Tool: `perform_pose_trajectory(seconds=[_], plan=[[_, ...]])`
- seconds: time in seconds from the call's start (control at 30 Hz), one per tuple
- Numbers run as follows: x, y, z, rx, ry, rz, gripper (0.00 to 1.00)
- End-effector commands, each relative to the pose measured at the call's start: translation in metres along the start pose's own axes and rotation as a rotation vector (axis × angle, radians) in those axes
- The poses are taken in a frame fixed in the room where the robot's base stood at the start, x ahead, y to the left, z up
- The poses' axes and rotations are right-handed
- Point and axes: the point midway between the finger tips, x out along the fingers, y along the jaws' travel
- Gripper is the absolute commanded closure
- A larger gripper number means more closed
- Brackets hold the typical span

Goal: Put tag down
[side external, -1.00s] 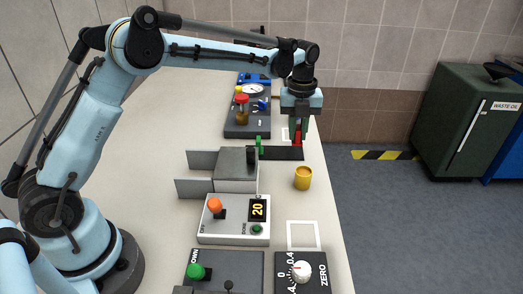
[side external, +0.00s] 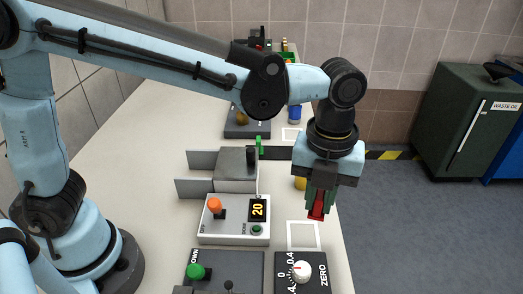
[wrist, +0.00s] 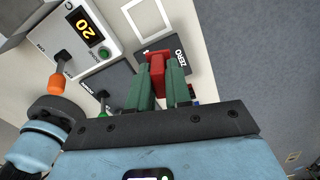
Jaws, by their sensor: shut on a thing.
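My gripper (side external: 320,200) is shut on the red tag (side external: 316,210) and points down above the near right part of the bench. In the wrist view the red tag (wrist: 157,72) sits between the green fingers, its lower part hidden by them. A white square outline (side external: 290,235) lies on the bench just below the gripper in the picture. The outline also shows in the wrist view (wrist: 128,12), beyond the tag. The tag appears raised above the bench; its exact height is unclear.
The ZERO dial panel (side external: 319,278) is in front of the outline. A control box showing 20 (side external: 233,232) is at left. Another white outline (side external: 284,134) lies farther back. The bench's right edge is close.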

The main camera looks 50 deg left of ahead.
Motion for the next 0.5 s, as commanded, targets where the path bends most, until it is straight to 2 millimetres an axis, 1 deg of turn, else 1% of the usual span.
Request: perform_pose_trajectory(seconds=[0.03,0.1,0.2,0.23,0.3,0.37,0.47,0.5], plan=[[0.001,0.002,-0.022,0.036,0.000,0.000,1.00],[0.003,0.006,-0.044,0.067,0.000,0.000,1.00],[0.005,0.011,-0.067,0.100,0.000,0.000,1.00],[0.005,0.013,-0.072,0.107,0.000,0.000,1.00],[0.006,0.015,-0.079,0.118,0.000,0.000,1.00],[0.009,0.016,-0.080,0.123,0.000,0.000,1.00],[0.016,0.017,-0.069,0.122,0.000,0.000,1.00],[0.020,0.017,-0.062,0.120,0.000,0.000,1.00]])
